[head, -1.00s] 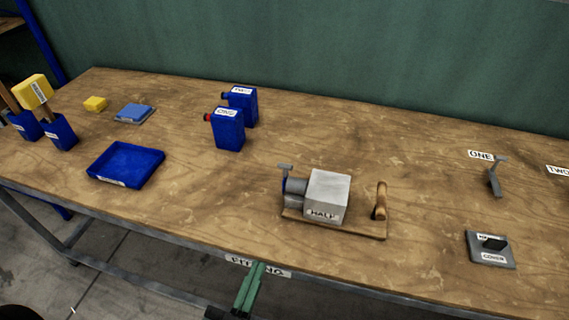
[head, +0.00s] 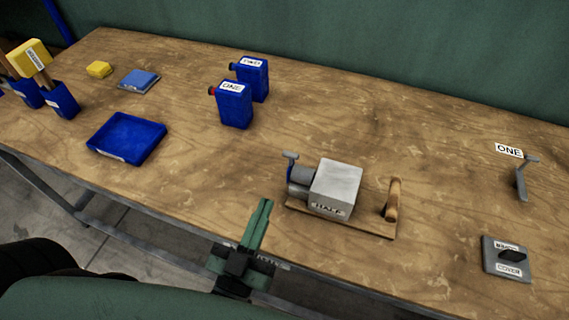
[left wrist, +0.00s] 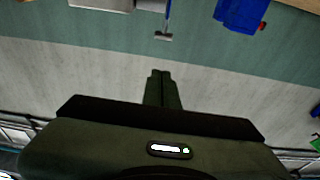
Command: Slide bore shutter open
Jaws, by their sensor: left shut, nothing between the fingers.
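A grey block-shaped press labelled HALF (head: 335,186) sits on a wooden base (head: 350,222) with an upright wooden handle (head: 393,199) at its right end. At its left end are a grey cylinder (head: 301,174) with a blue band and a small T-shaped grey lever (head: 290,160). I cannot tell which part is the bore shutter. My left gripper (head: 265,203) is shut and empty, in front of and left of the press, apart from it. In the left wrist view the shut fingers (left wrist: 161,73) point toward the lever (left wrist: 164,36). My right gripper is not in view.
Two blue canisters, ONE (head: 234,105) and TWO (head: 254,78), stand behind. A blue tray (head: 126,138) lies at left. A COVER plate (head: 507,259) and a grey bracket by label ONE (head: 521,180) are at right. The bench between tray and press is clear.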

